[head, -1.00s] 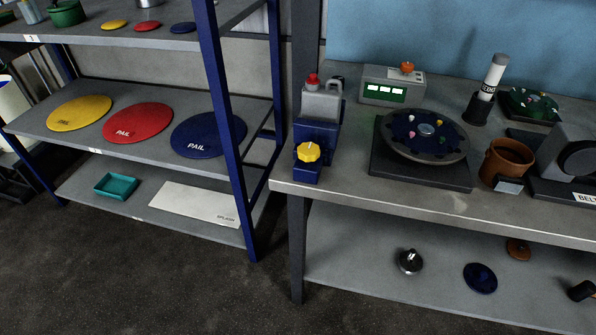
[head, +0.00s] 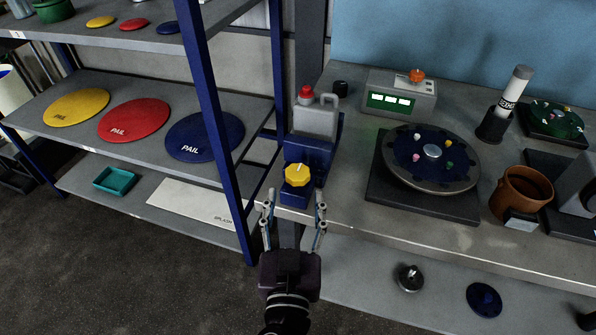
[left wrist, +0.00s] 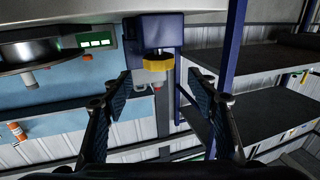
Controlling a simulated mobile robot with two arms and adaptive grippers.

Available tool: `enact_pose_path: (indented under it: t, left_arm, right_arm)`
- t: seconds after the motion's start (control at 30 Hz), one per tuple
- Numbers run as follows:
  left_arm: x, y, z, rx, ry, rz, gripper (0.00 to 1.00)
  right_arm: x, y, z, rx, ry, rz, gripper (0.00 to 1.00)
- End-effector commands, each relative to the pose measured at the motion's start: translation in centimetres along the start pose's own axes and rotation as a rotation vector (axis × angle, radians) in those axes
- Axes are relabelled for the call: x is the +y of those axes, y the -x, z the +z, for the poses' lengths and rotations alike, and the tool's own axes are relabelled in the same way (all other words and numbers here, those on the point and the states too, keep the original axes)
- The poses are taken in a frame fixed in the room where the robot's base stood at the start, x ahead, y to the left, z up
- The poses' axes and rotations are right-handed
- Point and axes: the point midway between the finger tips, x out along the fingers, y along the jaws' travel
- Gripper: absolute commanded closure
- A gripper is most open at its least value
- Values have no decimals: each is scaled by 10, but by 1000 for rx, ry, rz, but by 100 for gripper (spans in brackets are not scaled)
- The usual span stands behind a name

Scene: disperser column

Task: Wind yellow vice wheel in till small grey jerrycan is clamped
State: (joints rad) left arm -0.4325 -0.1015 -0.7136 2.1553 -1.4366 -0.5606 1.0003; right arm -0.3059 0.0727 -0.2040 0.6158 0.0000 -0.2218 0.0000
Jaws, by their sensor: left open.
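The yellow vice wheel (head: 299,175) sits on the front of the blue vice (head: 312,155) at the left end of the bench. It also shows in the left wrist view (left wrist: 158,63), between and beyond the fingertips. The small grey jerrycan (head: 316,119), with a red cap, stands upright in the vice. Whether the jaws touch it I cannot tell. My left gripper (head: 294,198) is open and empty, just in front of the wheel, its fingers apart and not touching it. In the left wrist view the open fingers (left wrist: 160,80) show at both sides. My right gripper is not in view.
A dark turntable (head: 432,160) with small coloured knobs stands right of the vice. Behind it is a grey unit with a green display (head: 400,95). A brown pot (head: 522,190) stands further right. A blue shelf post (head: 215,120) rises to the left of the vice.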

Motion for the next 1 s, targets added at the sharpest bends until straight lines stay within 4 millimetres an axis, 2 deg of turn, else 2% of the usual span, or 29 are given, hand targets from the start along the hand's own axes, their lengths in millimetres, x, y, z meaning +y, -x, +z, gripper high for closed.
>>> enact_pose_path:
  t: [0.2, 0.5, 0.67, 0.9, 1.0]
  left_arm:
    - [2, -27, -7, 9, -2, 5, 46]
    - [3, -68, -4, 6, -3, 5, 46]
    - [2, -76, -2, 4, -1, 5, 46]
    - [2, -76, -1, 4, -1, 5, 46]
    - [2, -76, -1, 4, -1, 5, 56]
  right_arm:
    - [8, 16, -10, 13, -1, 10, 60]
    - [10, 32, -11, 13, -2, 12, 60]
    - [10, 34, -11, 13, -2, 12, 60]
    - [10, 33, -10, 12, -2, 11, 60]
    - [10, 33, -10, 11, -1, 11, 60]
